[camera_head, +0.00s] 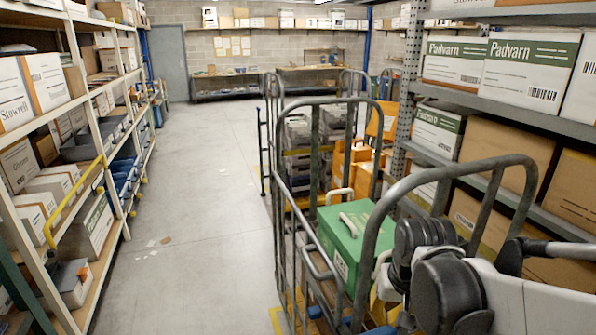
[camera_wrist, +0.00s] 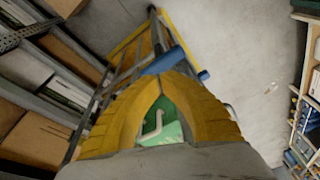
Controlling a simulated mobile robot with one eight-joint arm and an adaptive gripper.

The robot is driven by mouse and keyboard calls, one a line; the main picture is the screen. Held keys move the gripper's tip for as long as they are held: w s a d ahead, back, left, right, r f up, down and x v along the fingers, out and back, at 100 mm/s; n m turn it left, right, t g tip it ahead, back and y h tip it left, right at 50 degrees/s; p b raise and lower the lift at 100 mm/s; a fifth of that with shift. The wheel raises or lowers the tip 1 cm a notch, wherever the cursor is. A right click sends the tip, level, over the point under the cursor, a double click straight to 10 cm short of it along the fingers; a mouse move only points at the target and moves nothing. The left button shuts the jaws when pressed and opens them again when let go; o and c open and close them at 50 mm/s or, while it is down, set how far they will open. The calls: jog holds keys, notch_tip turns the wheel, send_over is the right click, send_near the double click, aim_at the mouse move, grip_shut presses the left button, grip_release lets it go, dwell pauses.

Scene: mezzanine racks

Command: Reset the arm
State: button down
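My gripper (camera_wrist: 163,78) shows in the wrist view with its two yellow fingers arched together and their tips meeting. The gap behind the tips shows a green case (camera_wrist: 168,131) with a pale handle, beyond the fingers; I see nothing held. In the head view, my arm comes in from the lower right and bends down over the roll cage (camera_head: 368,240). The green case (camera_head: 343,247) stands in the cage, left of my wrist. My fingers are mostly hidden there behind the arm and cage bars.
Racking with Padvarn boxes (camera_head: 529,70) stands close on the right. Another cage with grey and orange crates (camera_head: 345,158) is behind. A shelf of boxes and bins (camera_head: 75,190) lines the left. The aisle floor (camera_head: 205,190) is mostly clear, with small scraps on it.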

jog(key=s+f+n+t+b, duration=0.1)
jog(key=s+f+t+b, duration=0.2)
jog(key=s+b, duration=0.4)
jog(key=shift+s+n+t, duration=0.3)
jog(key=shift+s+t, duration=0.4)
jog(key=shift+s, duration=0.1)
